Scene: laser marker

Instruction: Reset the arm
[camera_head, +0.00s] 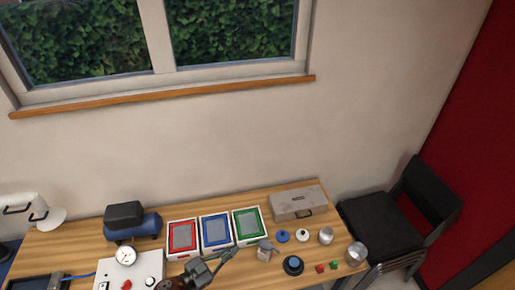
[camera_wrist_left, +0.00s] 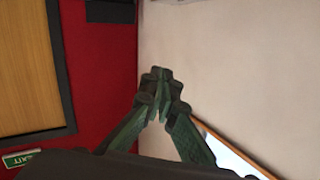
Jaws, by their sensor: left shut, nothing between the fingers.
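My left gripper (camera_head: 231,252) is at the bottom middle of the head view, in front of the blue-framed tray and the green-framed tray. It also shows in the left wrist view (camera_wrist_left: 160,76), where its two green-grey fingers meet at the tips. It is shut and nothing shows between the fingers. The wrist view looks past it at a wall corner. My right gripper is not in the head view.
The wooden table (camera_head: 75,246) carries a red tray (camera_head: 182,237), a blue tray (camera_head: 215,230), a green tray (camera_head: 249,224), a metal box (camera_head: 298,202), a gauge (camera_head: 126,256) and several small parts. Black chairs (camera_head: 385,220) stand at the right. Space above the table looks clear.

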